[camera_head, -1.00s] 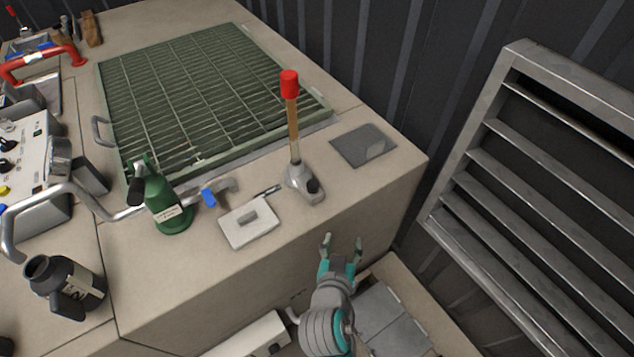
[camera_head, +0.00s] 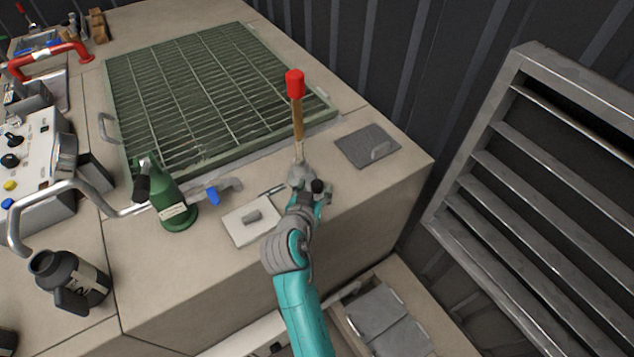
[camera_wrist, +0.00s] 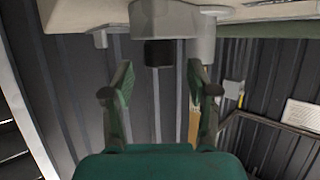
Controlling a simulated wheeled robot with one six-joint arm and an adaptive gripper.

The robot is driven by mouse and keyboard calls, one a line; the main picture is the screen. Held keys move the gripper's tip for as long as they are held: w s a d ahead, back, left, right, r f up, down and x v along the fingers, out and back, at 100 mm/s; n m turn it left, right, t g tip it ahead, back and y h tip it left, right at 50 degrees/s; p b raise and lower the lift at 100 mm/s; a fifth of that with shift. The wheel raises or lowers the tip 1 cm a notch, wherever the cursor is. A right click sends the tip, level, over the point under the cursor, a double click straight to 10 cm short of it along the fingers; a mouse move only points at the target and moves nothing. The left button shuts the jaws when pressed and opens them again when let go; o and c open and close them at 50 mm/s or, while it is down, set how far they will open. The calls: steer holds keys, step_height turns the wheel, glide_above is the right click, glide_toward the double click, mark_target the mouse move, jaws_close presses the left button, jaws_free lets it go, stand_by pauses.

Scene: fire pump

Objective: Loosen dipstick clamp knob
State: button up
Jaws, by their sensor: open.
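The dipstick (camera_head: 298,120) stands upright, with a red cap on a wooden-looking rod, in a grey clamp base (camera_head: 301,172) near the counter's front edge. The black clamp knob (camera_head: 318,186) is on the near side of that base. In the wrist view the knob (camera_wrist: 160,53) shows as a dark block under a pale housing (camera_wrist: 170,18). My gripper (camera_head: 309,199) is at the clamp and partly hides it. In the wrist view my gripper (camera_wrist: 160,82) is open, with the knob between its two fingers, just beyond the tips. I cannot see contact.
A white square plate (camera_head: 250,222) lies close left of my arm. A flat grey hatch (camera_head: 367,146) is to the right, and a slatted vent (camera_head: 540,170) lies beyond. Green grating (camera_head: 200,90) is behind.

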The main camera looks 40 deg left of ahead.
mark_target(317, 185)
steer(key=shift+x, duration=1.7)
jaws_close()
